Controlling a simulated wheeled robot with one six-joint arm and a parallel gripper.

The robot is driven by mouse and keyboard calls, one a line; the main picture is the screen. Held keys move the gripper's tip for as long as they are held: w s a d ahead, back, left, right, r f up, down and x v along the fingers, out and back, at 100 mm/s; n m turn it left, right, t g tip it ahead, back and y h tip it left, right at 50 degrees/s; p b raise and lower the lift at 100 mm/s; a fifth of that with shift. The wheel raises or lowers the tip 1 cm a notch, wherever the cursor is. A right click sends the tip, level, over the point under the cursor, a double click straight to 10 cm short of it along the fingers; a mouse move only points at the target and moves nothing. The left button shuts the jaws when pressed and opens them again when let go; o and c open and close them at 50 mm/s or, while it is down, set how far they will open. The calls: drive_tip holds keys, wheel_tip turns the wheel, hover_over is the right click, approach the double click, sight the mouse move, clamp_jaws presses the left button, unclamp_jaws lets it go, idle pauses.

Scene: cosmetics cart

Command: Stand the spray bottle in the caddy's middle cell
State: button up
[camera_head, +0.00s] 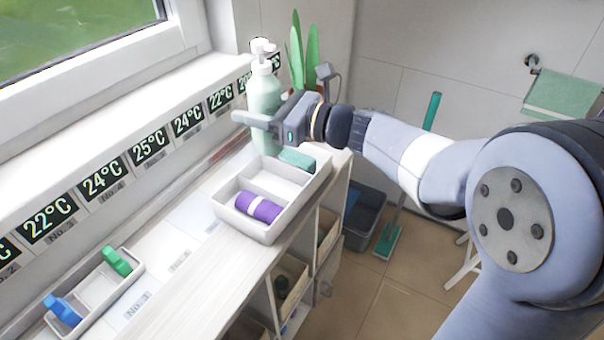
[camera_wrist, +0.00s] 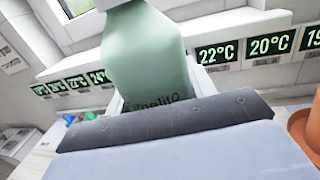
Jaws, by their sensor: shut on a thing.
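The spray bottle (camera_head: 264,92) is pale green with a white pump head and looks upright in the head view. My gripper (camera_head: 262,122) is shut on its body. The bottle also fills the upper middle of the wrist view (camera_wrist: 146,60), with dark lettering low on it. The white caddy (camera_head: 240,226) sits on the counter below and nearer than the bottle. Its near cell holds a purple roll (camera_head: 258,207), its middle cell (camera_head: 275,184) looks empty, and its far cell shows a teal block (camera_head: 297,159). The bottle's base is hidden behind the caddy's far end or just above it; I cannot tell which.
A smaller white tray (camera_head: 132,290) with a green piece (camera_head: 117,262) and a blue piece (camera_head: 63,310) stands at the lower left. A green plant (camera_head: 304,55) is close behind the bottle. The wall with temperature displays (camera_head: 102,180) runs along the counter's left.

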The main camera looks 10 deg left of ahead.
sight(266, 152)
drive_tip(key=f, duration=0.3)
drive_tip(key=f+b, duration=0.1)
drive_tip(key=f, duration=0.1)
drive_tip(key=shift+w+d+f, duration=0.3)
drive_tip(key=shift+w, duration=0.1)
wheel_tip(266, 152, down, 4)
drive_tip(key=shift+f, duration=0.1)
drive_tip(key=shift+f+b, duration=0.5)
drive_tip(key=shift+b, duration=0.25)
drive_tip(key=shift+f, duration=0.1)
drive_tip(key=o, duration=1.3)
